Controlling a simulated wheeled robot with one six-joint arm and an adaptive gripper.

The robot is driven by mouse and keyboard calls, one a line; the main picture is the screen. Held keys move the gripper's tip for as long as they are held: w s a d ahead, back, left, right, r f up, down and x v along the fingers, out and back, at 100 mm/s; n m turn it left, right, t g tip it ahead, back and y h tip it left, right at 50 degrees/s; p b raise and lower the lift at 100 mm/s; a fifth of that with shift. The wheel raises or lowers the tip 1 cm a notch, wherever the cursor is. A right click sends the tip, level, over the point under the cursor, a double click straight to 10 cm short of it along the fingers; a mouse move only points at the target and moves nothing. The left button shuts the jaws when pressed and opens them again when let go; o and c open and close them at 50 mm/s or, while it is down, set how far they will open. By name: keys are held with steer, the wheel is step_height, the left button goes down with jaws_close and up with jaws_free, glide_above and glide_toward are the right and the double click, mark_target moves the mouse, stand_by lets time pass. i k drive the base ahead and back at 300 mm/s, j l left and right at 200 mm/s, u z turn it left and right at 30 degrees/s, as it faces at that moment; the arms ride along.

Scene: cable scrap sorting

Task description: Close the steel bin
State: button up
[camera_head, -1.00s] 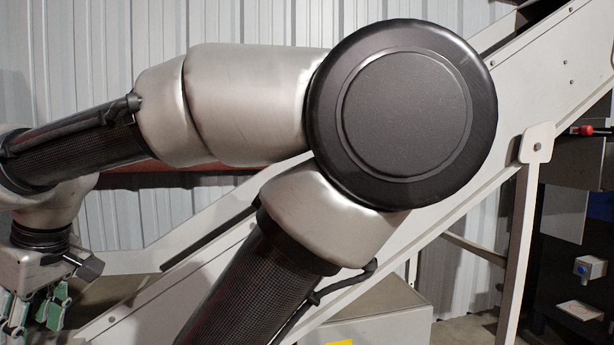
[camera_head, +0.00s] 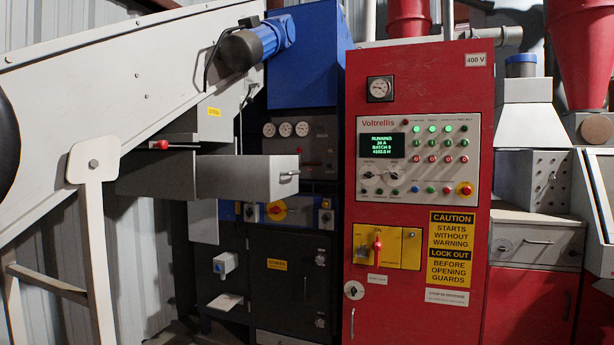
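A grey metal drawer-like bin (camera_head: 235,178), which looks like the steel bin, juts out to the right from beneath the sloping conveyor. A small handle (camera_head: 289,177) is on its right end face. It appears pulled out; its inside is hidden from this height.
A red control cabinet (camera_head: 472,110) stands right of the bin. A blue and black machine (camera_head: 290,270) is behind it. The conveyor's white support post (camera_head: 92,250) stands to the left. Another grey drawer (camera_head: 535,243) at right looks shut.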

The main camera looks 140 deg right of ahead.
mark_target(255, 178)
steer(key=k+z, duration=0.25)
steer(key=k, duration=0.15)
steer(key=k+l+z, duration=0.55)
steer(key=k, duration=0.15)
steer(key=j+z, duration=0.1)
steer(key=z, duration=3.45)
